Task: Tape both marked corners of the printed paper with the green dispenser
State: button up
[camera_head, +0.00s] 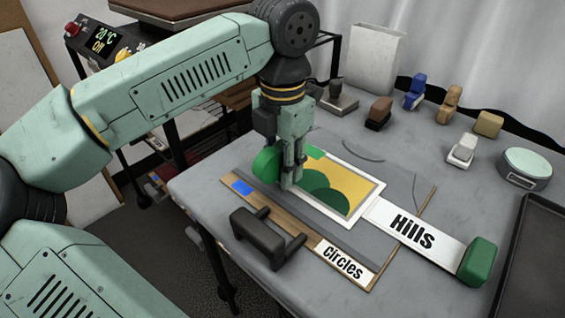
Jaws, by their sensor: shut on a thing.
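The printed paper (352,208), yellow with green rounded hills and a white border, lies flat on a grey board on the table. My gripper (289,185) points down over the paper's left end, its fingers shut. A rounded green thing, apparently the green dispenser (267,163), sits against the left side of the fingers and is partly hidden by them. I cannot tell whether it touches the paper. The paper's near-left part is hidden behind my gripper, and no corner marks are clear. A blue patch (243,188) shows on the wooden strip at left.
A black handle (259,238) stands in front of the paper. A "Circles" label (344,262) lies on the wooden strip. A "Hills" label (412,233) lies at right, beside a green block (478,262). Several small coloured items and a round tin (526,168) stand behind.

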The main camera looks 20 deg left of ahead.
aim_at(283, 145)
jog(key=shift+r+p, duration=2.15)
jog(key=shift+r, duration=1.25)
jog(key=shift+d+f, duration=0.1)
